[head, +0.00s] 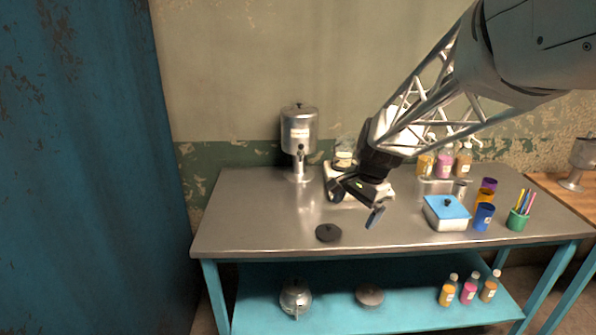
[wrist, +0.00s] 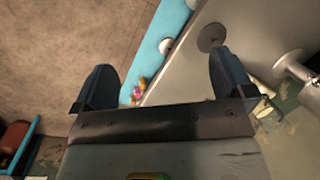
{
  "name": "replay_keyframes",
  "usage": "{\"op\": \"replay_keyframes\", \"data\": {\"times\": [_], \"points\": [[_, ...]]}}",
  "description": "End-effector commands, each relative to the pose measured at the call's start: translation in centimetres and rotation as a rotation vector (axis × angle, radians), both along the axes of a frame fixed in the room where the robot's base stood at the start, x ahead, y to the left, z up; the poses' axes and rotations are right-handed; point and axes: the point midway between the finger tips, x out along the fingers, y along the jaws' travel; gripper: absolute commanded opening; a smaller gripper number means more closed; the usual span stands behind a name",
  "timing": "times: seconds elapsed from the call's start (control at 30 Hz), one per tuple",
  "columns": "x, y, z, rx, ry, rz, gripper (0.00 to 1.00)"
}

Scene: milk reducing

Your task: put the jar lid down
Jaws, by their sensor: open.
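A dark round lid (head: 328,232) with a small knob lies flat on the metal table near its front edge. I take it to be the jar lid. It appears as a grey disc (wrist: 211,37) in the wrist view, beyond the right finger. My gripper (head: 356,203) is open and empty above the table, behind and to the right of the lid, apart from it. Both fingers spread wide in the wrist view (wrist: 163,82), with nothing between them. I cannot tell which vessel the lid belongs to.
A metal dispenser (head: 299,135) stands at the back left. A blue-lidded box (head: 446,212), coloured cups (head: 483,217) and a green pen holder (head: 517,220) crowd the right. Bottles (head: 443,165) stand behind. The table's left side (head: 245,215) is clear. The lower shelf (head: 330,317) holds a kettle (head: 295,297).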

Motion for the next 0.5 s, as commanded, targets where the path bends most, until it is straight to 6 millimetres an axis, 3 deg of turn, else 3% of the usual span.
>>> {"op": "replay_keyframes", "data": {"times": [0.5], "points": [[12.0,0.1,-7.2,0.112,0.146,-0.348,1.00]]}}
